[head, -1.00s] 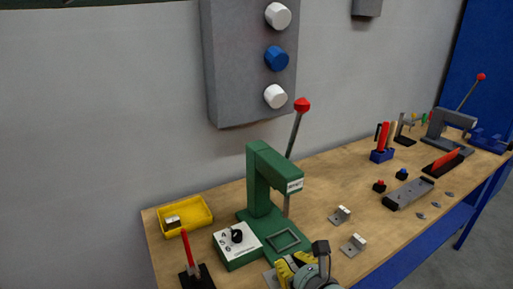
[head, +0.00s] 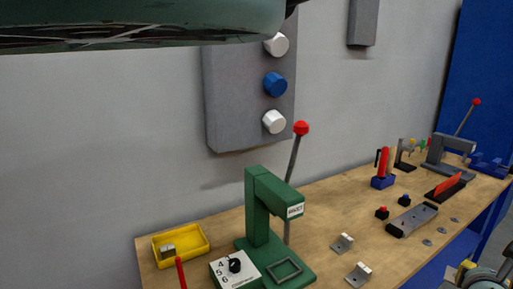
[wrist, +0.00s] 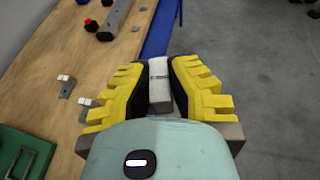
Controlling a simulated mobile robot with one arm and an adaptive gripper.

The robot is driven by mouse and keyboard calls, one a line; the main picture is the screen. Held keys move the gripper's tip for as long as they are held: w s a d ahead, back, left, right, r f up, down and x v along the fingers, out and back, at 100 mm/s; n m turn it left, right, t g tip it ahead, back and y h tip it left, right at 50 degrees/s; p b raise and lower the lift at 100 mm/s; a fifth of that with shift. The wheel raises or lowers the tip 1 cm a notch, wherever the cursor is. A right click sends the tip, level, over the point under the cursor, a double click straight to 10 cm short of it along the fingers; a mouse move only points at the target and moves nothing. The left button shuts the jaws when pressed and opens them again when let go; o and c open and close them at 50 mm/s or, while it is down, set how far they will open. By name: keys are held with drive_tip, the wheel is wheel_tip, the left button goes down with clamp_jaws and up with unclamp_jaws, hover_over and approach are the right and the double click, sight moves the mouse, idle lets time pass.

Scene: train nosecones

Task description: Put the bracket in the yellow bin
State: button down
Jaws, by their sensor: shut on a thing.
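My gripper (wrist: 158,68) is shut on a bracket (wrist: 159,92), a pale grey block between the yellow fingers in the wrist view. In the head view my gripper (head: 466,272) shows only in part at the lower right corner, past the bench's front edge; the held bracket cannot be made out there. The yellow bin (head: 203,236) stands at the bench's left end, far to the left of my gripper. One bracket (head: 168,251) lies in it. Two more brackets lie on the bench, one (head: 343,243) farther back and one (head: 359,273) nearer.
A green press (head: 262,215) with a red-knobbed lever stands between the bin and the loose brackets. A white-faced box (head: 235,268) with a dial and a red handle (head: 181,272) are near the bin. Open floor (wrist: 240,70) lies beyond the bench edge.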

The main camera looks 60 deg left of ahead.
drive_tip(key=w+d+m+h, duration=0.2)
drive_tip(key=d+h, duration=0.1)
drive_tip(key=d, duration=0.5)
wheel_tip(320, 180, up, 39)
drive_tip(key=p, duration=3.7)
drive_tip(key=shift+s+f+p, duration=0.2)
drive_tip(key=shift+p, duration=0.15)
